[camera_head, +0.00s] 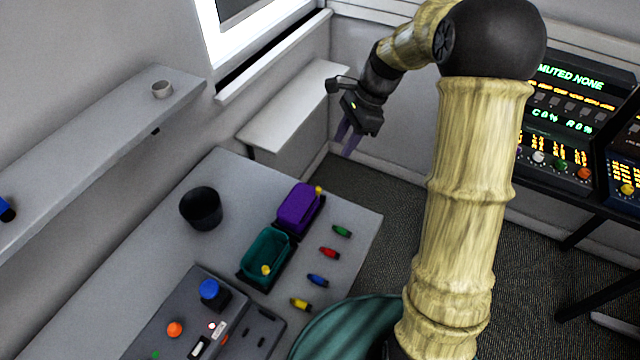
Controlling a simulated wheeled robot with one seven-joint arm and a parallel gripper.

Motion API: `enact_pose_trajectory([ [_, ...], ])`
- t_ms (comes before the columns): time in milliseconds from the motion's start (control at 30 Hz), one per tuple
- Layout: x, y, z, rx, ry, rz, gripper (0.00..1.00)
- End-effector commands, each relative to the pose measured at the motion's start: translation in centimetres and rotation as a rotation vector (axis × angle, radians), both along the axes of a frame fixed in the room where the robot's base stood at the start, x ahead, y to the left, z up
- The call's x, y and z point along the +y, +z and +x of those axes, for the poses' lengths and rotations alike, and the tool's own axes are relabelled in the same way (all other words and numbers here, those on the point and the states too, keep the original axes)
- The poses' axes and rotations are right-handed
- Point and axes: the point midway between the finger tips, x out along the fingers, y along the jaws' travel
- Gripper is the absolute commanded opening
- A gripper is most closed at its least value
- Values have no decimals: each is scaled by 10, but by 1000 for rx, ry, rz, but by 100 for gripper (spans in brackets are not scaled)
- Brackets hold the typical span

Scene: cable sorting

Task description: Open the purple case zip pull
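The purple case (298,207) stands at the far right part of the grey table, next to a teal case. A small yellow knob (319,190) sits at its upper right corner and looks like its zip pull. Whether the case is shut cannot be told for certain. My gripper (348,142) hangs in the air above and to the right of the purple case, apart from it, beyond the table's far edge. Its two purplish fingers point down and look slightly apart, with nothing seen between them.
The teal case (266,256) has a yellow knob too. Green (342,231), red (329,253), blue (317,280) and yellow (301,304) connectors lie along the table's right side. A black cup (201,208) stands left. A grey control panel (190,318) is in front. A wall shelf (100,140) runs at left.

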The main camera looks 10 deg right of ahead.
Motion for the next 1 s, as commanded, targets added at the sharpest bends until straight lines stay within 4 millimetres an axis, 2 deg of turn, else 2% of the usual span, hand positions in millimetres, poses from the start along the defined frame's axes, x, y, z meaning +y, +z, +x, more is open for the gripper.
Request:
enact_pose_trajectory([
  [800,51,-129,-12,5,-3,1,36],
  [1000,57,-146,-13,0,-3,0,36],
])
